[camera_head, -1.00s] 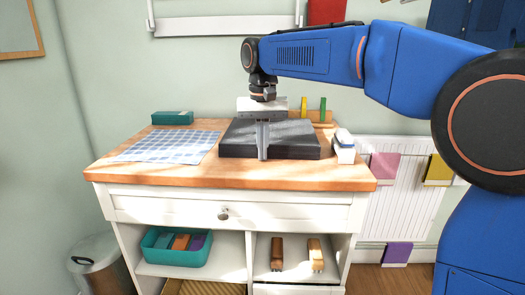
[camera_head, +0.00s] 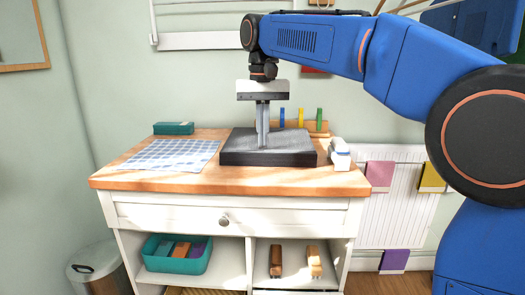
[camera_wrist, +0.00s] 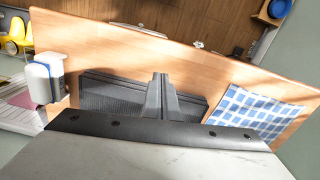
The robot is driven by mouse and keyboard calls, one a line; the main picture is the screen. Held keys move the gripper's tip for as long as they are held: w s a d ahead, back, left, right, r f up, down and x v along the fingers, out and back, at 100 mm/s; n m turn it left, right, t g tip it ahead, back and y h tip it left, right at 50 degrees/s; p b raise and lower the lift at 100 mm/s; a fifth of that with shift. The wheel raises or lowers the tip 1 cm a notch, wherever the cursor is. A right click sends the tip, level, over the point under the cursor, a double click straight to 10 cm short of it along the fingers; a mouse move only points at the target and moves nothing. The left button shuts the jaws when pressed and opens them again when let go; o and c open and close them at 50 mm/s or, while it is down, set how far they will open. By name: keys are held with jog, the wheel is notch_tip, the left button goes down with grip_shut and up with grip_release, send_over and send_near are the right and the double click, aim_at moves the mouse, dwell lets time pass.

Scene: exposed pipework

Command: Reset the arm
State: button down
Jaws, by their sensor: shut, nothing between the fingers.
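My gripper (camera_head: 262,140) points straight down over the dark grey block (camera_head: 268,149) on the wooden-topped cabinet. Its fingers are together with nothing between them. In the head view the fingers overlap the block, and I cannot tell how far above it the tips are. In the wrist view the shut fingers (camera_wrist: 161,80) show in front of the same dark block (camera_wrist: 105,95).
A blue checked cloth (camera_head: 171,155) lies left of the block, with a teal box (camera_head: 174,128) behind it. A white bottle-like item (camera_head: 340,155) stands at the right edge. Coloured upright pieces (camera_head: 301,118) are behind. The front drawer (camera_head: 180,217) is shut.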

jog(key=s+d+f+t, duration=0.1)
jog(key=s+d+f, duration=0.2)
jog(key=s+d, duration=0.45)
jog(key=s+d+f+t, duration=0.1)
jog(key=s+d+f, duration=0.3)
jog(key=d, duration=0.7)
jog(key=s+d+f+t, duration=0.1)
jog(key=s+d+f, duration=0.4)
jog(key=s+f, duration=0.4)
jog(key=s+d+f+t, duration=0.1)
jog(key=s+d+f, duration=0.5)
jog(key=s+f, duration=0.2)
jog(key=shift+s+f+m+t, duration=0.4)
jog(key=shift+f, duration=0.5)
